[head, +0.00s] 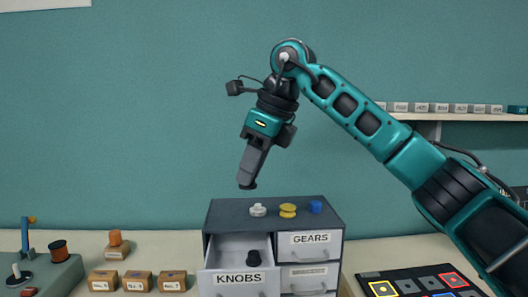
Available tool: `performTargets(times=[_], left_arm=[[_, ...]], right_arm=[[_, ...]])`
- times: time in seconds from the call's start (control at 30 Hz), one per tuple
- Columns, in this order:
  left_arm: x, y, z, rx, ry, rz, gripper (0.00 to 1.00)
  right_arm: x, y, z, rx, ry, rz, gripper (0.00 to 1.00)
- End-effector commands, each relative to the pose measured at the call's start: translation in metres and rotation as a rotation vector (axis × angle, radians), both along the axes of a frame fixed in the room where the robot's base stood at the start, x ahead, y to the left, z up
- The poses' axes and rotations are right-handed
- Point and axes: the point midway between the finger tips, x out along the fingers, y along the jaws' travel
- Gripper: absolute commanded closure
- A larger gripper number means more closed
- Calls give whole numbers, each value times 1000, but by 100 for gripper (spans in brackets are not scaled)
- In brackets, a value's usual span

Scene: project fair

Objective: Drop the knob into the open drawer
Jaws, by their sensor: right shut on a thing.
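My right gripper (249,180) is shut and points down, above the back left of the grey drawer cabinet (224,215). A small dark thing, which looks like the knob (247,186), is between its fingertips; its shape is mostly hidden. The open drawer (230,250) is the top left one, labelled KNOBS, pulled out toward me. Another black knob (254,258) is inside it, behind the front panel. The gripper is well above the drawer and apart from it. My left gripper is not in view.
A white piece (258,210), a yellow spool (288,210) and a blue piece (315,207) stand on the cabinet top. The GEARS drawer (310,250) is shut. Small boxes (138,281) stand left; a black board (415,284) lies right.

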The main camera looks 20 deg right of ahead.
Motion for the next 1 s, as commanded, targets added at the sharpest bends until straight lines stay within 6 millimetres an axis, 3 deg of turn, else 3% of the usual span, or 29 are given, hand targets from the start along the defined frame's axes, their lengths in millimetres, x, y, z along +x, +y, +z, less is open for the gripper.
performTargets(times=[0.33,0.5,0.9,0.93,1.0], left_arm=[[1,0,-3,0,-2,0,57],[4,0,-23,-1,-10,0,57],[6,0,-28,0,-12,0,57],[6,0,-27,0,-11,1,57],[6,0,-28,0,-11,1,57]], right_arm=[[0,0,-30,0,2,1,100],[0,0,-54,1,-1,1,100],[0,1,-59,1,-1,1,100],[0,1,-59,1,-1,1,74],[0,1,-59,1,-1,1,67]])
